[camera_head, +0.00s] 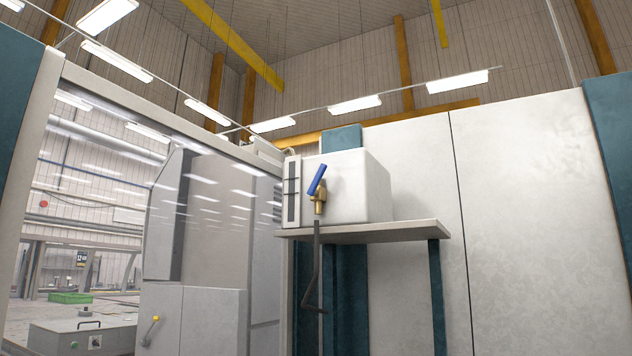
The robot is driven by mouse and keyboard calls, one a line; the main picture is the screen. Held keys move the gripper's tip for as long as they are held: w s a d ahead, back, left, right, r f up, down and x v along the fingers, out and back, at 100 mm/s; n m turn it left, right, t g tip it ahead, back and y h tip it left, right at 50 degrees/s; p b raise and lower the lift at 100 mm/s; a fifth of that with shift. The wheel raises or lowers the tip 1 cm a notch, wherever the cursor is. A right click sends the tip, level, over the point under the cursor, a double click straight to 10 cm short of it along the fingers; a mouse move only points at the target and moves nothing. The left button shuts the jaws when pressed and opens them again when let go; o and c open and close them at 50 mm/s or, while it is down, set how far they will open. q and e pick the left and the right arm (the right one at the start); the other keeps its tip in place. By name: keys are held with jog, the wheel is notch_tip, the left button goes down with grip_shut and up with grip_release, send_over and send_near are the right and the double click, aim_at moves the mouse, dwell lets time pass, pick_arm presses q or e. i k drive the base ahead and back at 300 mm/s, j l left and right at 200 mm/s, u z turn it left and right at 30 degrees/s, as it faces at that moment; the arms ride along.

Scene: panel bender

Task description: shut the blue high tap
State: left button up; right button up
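The high tap has a blue lever handle (317,179) on a brass valve body (319,204). It sits at the front of a white box-shaped tank (350,187) on a high shelf. The blue handle points up and slightly right, tilted from the vertical. A dark pipe or hose (317,262) hangs straight down below the brass body and bends near its lower end. Neither of my grippers shows in the head view.
The pale shelf (400,229) juts out under the tank on dark teal posts (437,290). A large clear panel (215,200) stands to the left, with grey cabinets behind it. White wall panels (540,190) fill the right. A yellow-ended lever (153,328) is low at left.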

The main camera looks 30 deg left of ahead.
aim_at(311, 191)
jog(key=u, duration=0.4)
jog(key=i+u, duration=0.1)
jog(key=u, duration=0.3)
jog(key=l+u, duration=0.1)
jog(key=u, duration=0.3)
jog(key=i+u, duration=0.1)
jog(key=u, duration=0.3)
jog(key=l+u, duration=0.15)
jog(key=u, duration=0.25)
jog(key=i+l+u, duration=0.15)
jog(key=l+u, duration=0.65)
jog(key=l, duration=0.25)
jog(key=i+l, duration=0.1)
jog(key=l, duration=0.7)
